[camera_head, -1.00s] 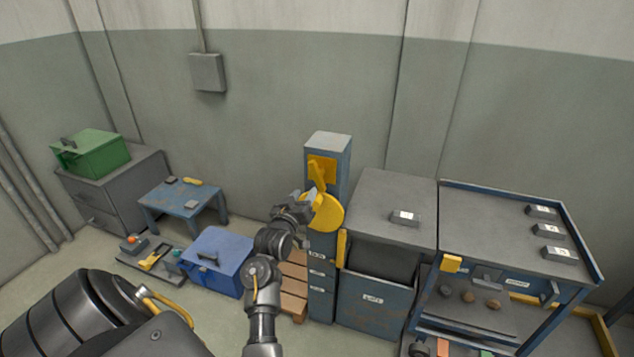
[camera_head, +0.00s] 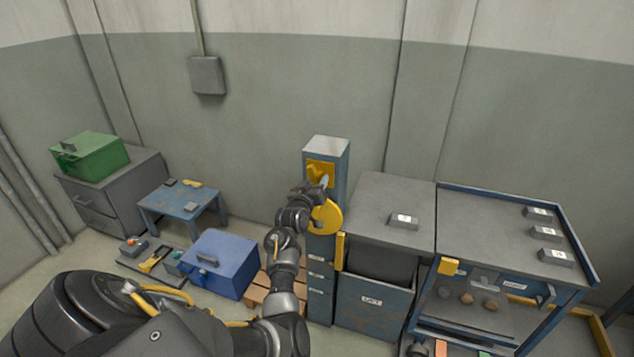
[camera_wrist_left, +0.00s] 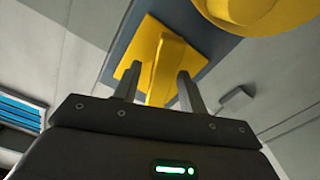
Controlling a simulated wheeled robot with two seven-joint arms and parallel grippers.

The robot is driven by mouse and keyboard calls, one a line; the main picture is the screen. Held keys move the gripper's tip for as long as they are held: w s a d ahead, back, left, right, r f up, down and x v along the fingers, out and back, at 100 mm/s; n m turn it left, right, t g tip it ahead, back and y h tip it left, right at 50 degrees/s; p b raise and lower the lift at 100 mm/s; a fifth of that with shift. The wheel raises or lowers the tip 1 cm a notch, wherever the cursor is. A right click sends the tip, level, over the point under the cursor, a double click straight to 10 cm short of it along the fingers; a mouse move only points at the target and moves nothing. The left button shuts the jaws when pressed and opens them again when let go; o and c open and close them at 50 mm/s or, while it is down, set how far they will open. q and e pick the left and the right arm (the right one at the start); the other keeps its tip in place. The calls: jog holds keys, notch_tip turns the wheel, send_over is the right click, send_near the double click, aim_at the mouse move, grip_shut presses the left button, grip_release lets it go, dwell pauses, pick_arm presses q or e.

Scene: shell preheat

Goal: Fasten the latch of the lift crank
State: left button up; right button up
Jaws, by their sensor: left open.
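The lift crank is a yellow disc (camera_head: 327,217) on the front of a blue-grey post (camera_head: 326,262). A yellow latch (camera_head: 320,172) with a plate behind it is on the post above the disc. My left gripper (camera_head: 322,184) is at the latch, just above the disc, and hides part of both. In the left wrist view the open fingers (camera_wrist_left: 156,88) stand on either side of the yellow latch lever (camera_wrist_left: 163,75); I cannot tell if they touch it. The disc (camera_wrist_left: 255,12) shows at the top right there. My right gripper is not in view.
A grey cabinet (camera_head: 385,195) with a labelled bin (camera_head: 372,305) stands right of the post, then a workbench (camera_head: 500,225). A blue box (camera_head: 220,262), a low blue table (camera_head: 183,205) and a green box (camera_head: 90,155) are on the left.

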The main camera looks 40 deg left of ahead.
pick_arm(q)
jog(key=shift+w, duration=0.1)
jog(key=c, duration=0.9)
grip_shut()
